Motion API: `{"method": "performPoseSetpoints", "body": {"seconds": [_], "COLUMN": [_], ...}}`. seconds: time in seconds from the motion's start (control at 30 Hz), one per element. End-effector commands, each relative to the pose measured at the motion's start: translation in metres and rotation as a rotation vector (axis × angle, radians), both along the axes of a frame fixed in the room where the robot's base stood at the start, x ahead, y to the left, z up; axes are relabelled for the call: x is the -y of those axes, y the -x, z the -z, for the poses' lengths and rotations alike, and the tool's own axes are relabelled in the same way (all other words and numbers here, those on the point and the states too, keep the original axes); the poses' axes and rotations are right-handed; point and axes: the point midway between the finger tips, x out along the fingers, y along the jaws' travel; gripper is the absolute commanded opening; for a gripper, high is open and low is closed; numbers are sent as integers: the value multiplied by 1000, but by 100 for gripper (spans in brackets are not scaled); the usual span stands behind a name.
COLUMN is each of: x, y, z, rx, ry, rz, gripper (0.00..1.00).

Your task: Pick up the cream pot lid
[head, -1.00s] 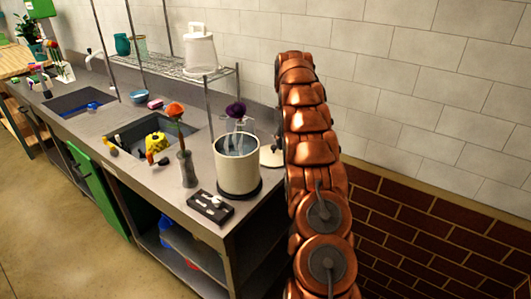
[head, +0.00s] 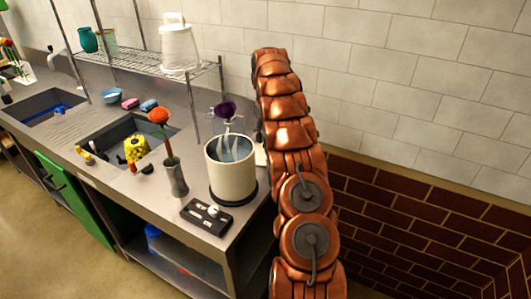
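A cream pot (head: 230,180) stands on a dark round base at the right end of the steel counter. It is open on top, and a purple flower (head: 224,110) stands up in it. A sliver of a cream, flat thing (head: 261,155), perhaps the pot lid, shows just right of the pot. My copper arm hides most of it. My gripper is not in view; only my arm links show, rising right of the counter.
A grey vase (head: 176,179) with an orange flower stands left of the pot. A black control box (head: 206,217) lies in front. A sink (head: 118,140) and a wire shelf (head: 150,62) are further left. A tiled wall is behind.

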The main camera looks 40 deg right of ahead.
Motion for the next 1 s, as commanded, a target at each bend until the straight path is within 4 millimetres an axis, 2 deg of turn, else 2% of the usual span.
{"method": "performPoseSetpoints", "body": {"seconds": [0.27, 0.6, 0.87, 1.0], "x": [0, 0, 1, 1], "y": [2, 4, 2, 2], "z": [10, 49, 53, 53], "rx": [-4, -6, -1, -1], "ry": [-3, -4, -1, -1], "rz": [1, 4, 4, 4], "gripper": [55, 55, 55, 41]}}
